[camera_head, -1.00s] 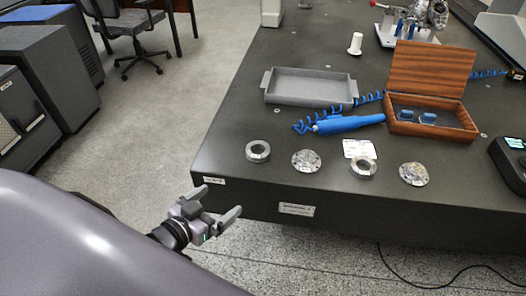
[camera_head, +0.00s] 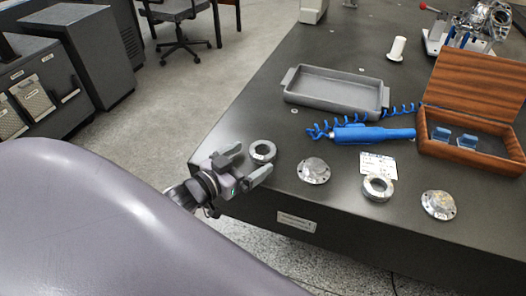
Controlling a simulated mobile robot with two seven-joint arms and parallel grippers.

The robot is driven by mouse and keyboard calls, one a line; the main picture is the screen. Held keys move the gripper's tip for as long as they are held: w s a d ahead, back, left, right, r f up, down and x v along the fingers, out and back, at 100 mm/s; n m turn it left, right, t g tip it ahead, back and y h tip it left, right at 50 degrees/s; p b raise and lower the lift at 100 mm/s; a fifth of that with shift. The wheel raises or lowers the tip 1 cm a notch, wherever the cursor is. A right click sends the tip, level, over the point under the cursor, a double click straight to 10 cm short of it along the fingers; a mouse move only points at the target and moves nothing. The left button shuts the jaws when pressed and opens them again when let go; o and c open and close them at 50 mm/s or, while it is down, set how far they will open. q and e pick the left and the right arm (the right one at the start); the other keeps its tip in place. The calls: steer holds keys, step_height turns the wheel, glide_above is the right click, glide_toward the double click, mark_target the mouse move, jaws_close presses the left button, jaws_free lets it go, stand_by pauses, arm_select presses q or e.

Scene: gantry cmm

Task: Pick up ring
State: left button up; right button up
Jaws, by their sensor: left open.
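A grey metal ring (camera_head: 262,152) lies flat near the left front corner of the dark table (camera_head: 240,125). A second metal ring (camera_head: 378,188) lies farther right, beside a white label card (camera_head: 378,165). My left gripper (camera_head: 251,164) is open and empty at the table's front left edge. Its fingers point toward the first ring, one to the left of it and the other just in front of it. I cannot tell whether they touch the ring. My right gripper is not in view.
Two flanged metal discs (camera_head: 313,170) and (camera_head: 438,204) lie among the rings. Behind them are a grey tray (camera_head: 335,88), a blue tool (camera_head: 374,134) with a coiled cord, and an open wooden box (camera_head: 470,110). A white spool-like piece (camera_head: 397,48) stands farther back.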

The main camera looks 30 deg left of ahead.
mark_target(268, 146)
arm_select(q)
steer(key=x, duration=0.3)
steer(key=shift+w+a, duration=0.1)
steer(key=shift+w, duration=0.5)
steer(key=c, duration=1.4)
steer(key=shift+r, duration=0.1)
